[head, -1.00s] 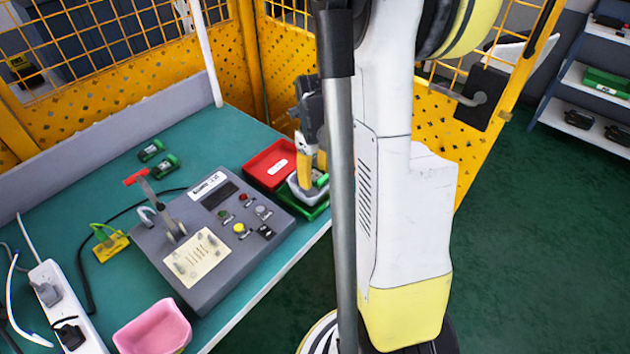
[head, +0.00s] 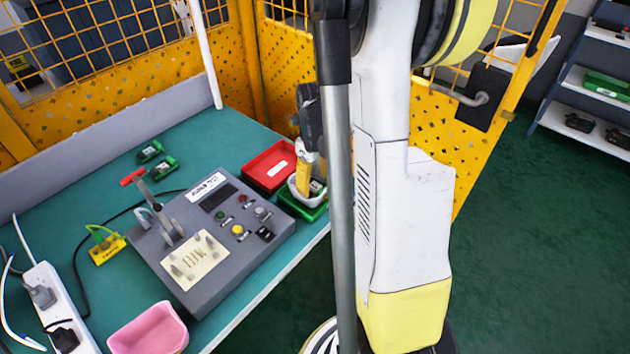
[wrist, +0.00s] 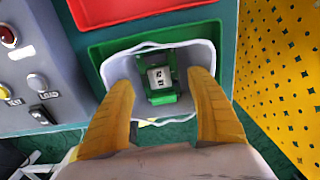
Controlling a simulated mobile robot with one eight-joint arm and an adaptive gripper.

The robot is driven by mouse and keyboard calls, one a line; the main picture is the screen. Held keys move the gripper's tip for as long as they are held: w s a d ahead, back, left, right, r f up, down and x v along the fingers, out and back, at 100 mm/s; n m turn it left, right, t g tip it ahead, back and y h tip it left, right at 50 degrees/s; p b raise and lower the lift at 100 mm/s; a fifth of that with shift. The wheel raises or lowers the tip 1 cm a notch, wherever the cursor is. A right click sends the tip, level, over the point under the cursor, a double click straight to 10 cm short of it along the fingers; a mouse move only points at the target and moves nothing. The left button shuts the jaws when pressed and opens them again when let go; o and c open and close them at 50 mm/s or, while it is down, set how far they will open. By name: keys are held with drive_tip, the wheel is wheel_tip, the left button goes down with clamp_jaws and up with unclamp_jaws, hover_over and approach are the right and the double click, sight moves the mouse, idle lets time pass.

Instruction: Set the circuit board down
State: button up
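A green circuit board (wrist: 162,92) with a pale label lies inside a whitish, soft-edged bin (wrist: 112,68), which sits in a green tray (wrist: 96,50). In the wrist view my gripper (wrist: 161,80) is open. Its two yellow fingers reach over the bin on either side of the board, with a gap visible on both sides. In the head view my gripper (head: 303,180) points down into the bin (head: 297,190) at the table's right edge. The green tray (head: 287,203) shows there too. My arm's pole partly covers this spot.
A red tray (head: 262,178) stands beside the green one. A grey control box (head: 200,285) with a lever is to the left. Two green boards (head: 150,150) (head: 164,167) lie behind it. A pink bin (head: 150,330) is in front. A yellow perforated fence (wrist: 280,70) is close on the right.

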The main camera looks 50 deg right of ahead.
sight(314, 187)
wheel_tip(314, 187, up, 13)
drive_tip(key=p, duration=0.6)
drive_tip(key=s+a+r+n+t, duration=0.1)
drive_tip(key=a+r+n+t, duration=0.1)
drive_tip(key=a+n, duration=0.6)
drive_tip(key=s+a+r+n+t, duration=0.2)
drive_tip(key=a+r+n, duration=0.2)
drive_tip(key=a+n, duration=0.5)
drive_tip(key=s+a+r+n+t, duration=0.2)
drive_tip(key=a+n, duration=0.6)
drive_tip(key=n, duration=1)
drive_tip(key=shift+s+a+r+t, duration=0.25)
drive_tip(key=shift+r+t, duration=0.35)
drive_tip(key=shift+r, duration=0.15)
